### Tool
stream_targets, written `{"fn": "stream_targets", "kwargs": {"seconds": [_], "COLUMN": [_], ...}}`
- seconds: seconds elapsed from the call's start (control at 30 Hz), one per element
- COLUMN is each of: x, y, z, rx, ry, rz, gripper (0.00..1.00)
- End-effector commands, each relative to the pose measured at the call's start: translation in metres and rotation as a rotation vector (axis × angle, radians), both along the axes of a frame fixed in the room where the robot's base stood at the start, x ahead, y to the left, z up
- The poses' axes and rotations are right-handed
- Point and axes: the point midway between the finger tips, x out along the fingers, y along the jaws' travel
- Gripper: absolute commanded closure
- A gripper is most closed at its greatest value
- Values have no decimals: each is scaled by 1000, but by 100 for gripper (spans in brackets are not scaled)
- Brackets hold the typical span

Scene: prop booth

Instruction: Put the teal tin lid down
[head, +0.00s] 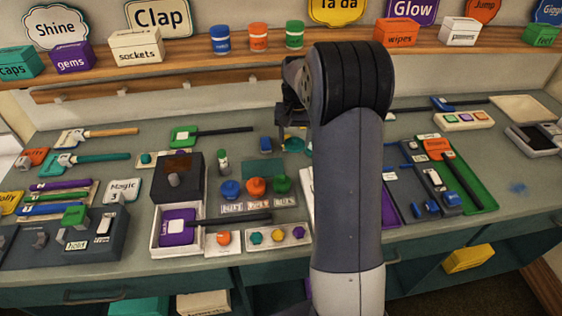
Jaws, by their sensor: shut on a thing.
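My gripper (293,133) is seen from behind, partly covered by my own arm, above the middle of the counter. It is shut on a teal round thing, which looks like the teal tin lid (293,146). Only the left part of the lid shows clearly; its right side is close to my arm. I cannot tell whether the lid touches the counter or is held above it.
Blue, orange and green knobbed pieces (256,187) stand in front. A black box (174,178) is at left. Bare counter (80,240) is limited.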

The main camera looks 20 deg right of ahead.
Motion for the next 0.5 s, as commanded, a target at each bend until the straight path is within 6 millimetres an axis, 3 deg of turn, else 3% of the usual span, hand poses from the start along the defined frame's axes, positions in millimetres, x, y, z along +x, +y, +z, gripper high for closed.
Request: {"fn": "stream_targets", "kwargs": {"seconds": [0.1,0.5], "x": [0,0], "y": [1,1], "z": [-21,-65], "rx": [1,1], "ry": [4,5], "rz": [1,2], "gripper": [65,65]}}
